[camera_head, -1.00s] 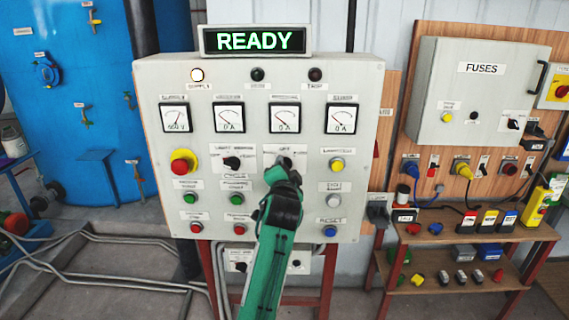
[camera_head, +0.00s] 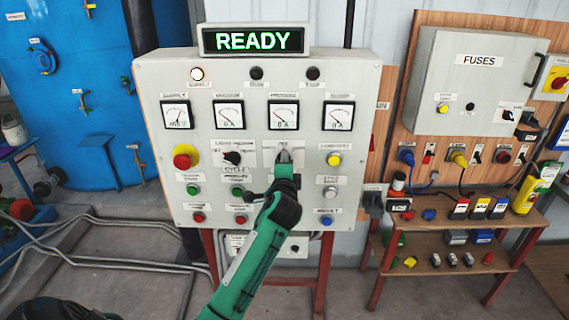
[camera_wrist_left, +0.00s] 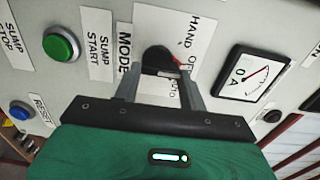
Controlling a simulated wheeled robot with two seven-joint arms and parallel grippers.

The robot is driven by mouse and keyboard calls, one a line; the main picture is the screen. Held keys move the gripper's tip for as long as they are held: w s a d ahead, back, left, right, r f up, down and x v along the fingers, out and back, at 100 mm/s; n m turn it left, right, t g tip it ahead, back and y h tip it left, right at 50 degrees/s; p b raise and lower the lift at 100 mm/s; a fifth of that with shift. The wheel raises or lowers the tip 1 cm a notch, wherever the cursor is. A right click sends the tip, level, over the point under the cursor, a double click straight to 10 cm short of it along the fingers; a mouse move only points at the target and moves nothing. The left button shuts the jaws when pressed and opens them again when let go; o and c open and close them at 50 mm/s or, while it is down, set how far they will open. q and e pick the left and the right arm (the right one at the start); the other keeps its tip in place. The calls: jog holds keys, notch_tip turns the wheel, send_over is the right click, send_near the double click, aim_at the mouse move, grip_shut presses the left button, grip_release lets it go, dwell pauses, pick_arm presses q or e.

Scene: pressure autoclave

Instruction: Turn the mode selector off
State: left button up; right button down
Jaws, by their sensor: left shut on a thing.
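The mode selector is a black rotary knob (camera_wrist_left: 158,60) on a white plate lettered MODE, HAND, OFF and AUTO, partly covered by my gripper. A red mark shows at the knob's right side in the left wrist view, by the OFF and AUTO lettering; its exact setting I cannot tell. My left gripper (camera_wrist_left: 159,72) is shut on the knob, one finger on each side. In the head view my left gripper (camera_head: 284,158) reaches the grey control panel (camera_head: 365,100) from below and hides most of the knob. My right gripper is not in view.
A lit READY sign (camera_head: 253,40) tops the panel. A black selector (camera_head: 232,158) and a red emergency button (camera_head: 184,156) sit left of my gripper. A yellow lamp or button (camera_head: 334,160) is to the right. A gauge (camera_wrist_left: 240,72) is close beside my fingers.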

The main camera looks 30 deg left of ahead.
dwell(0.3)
pick_arm(q)
jog(key=o, duration=1)
jog(key=b+v, duration=0.5)
jog(key=v, duration=0.8)
jog(key=shift+s+d+f, duration=0.1)
jog(key=shift+s+d, duration=0.15)
jog(key=shift+d, duration=0.05)
jog(key=shift+f, duration=0.1)
